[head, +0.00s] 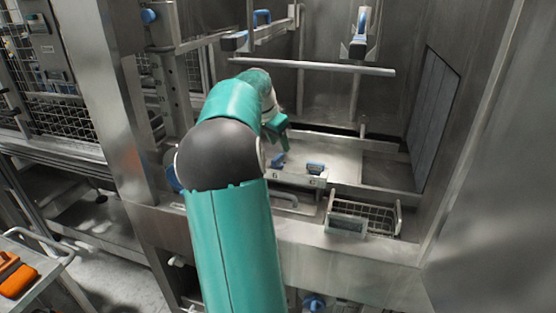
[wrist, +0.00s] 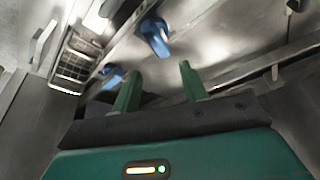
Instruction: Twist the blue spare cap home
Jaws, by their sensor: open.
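Two blue caps sit on a pale block (head: 290,179) with small dark letters, on the steel ledge. The left blue cap (head: 281,159) is close below my gripper (head: 278,136), and the right blue cap (head: 314,167) is farther to the right. I cannot tell which is the spare cap. In the wrist view one blue cap (wrist: 155,38) lies beyond the gap between my open, empty fingers (wrist: 160,80). The other blue cap (wrist: 112,75) is just left of the left finger. Neither cap is between the fingers.
A wire basket (head: 370,215) stands right of the block and also shows in the wrist view (wrist: 74,65). A horizontal rail (head: 320,67) crosses behind. Blue-handled fittings (head: 360,30) are above. A steel post (head: 112,90) stands left. An orange item (head: 15,275) lies on a cart.

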